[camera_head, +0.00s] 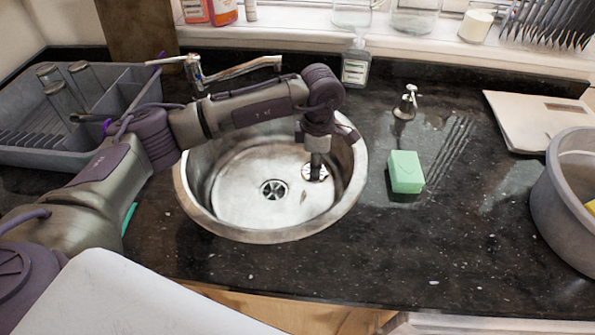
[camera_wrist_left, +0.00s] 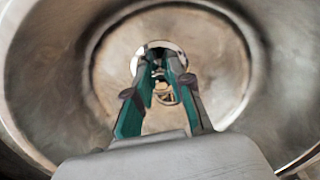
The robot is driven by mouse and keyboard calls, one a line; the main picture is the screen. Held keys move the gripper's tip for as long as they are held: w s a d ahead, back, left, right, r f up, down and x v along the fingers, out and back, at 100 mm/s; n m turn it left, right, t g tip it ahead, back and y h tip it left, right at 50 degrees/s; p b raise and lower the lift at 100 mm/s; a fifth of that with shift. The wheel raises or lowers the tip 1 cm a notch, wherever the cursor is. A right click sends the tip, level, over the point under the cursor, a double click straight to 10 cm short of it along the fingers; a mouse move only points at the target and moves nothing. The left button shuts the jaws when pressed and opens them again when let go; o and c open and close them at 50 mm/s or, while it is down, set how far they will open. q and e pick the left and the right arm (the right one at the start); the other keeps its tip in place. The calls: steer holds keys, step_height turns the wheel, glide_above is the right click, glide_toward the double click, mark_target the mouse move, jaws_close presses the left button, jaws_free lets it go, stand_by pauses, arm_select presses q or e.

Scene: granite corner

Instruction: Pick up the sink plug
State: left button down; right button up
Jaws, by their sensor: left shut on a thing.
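The round steel sink (camera_head: 230,205) is set in the dark counter, with a drain (camera_head: 273,189) in its floor. My left arm reaches over the sink from the left, and my left gripper (camera_head: 315,168) points down into its right side. The gripper is shut on the sink plug (camera_head: 317,175), a small shiny metal disc at the fingertips. In the left wrist view, the fingers (camera_wrist_left: 160,75) converge on the plug (camera_wrist_left: 152,52), which is partly hidden by them. I cannot tell whether the plug touches the sink floor. My right gripper is not in view.
A green sponge block (camera_head: 405,172) and a small metal knob-like fixture (camera_head: 406,103) are right of the sink. A faucet (camera_head: 235,70) and soap bottle (camera_head: 355,64) stand behind it. A grey dish rack (camera_head: 40,155) is left, a grey tub (camera_head: 562,205) right. The front right counter is clear.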

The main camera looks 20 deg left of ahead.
arm_select(q)
steer(key=shift+w+d+r, duration=0.15)
steer(key=shift+d+r, duration=0.25)
steer(key=shift+d, duration=0.1)
steer(key=shift+r, duration=0.25)
step_height(320, 180, up, 8)
steer(key=p, duration=0.8)
steer(key=shift+p, duration=0.35)
steer(key=shift+d, duration=0.1)
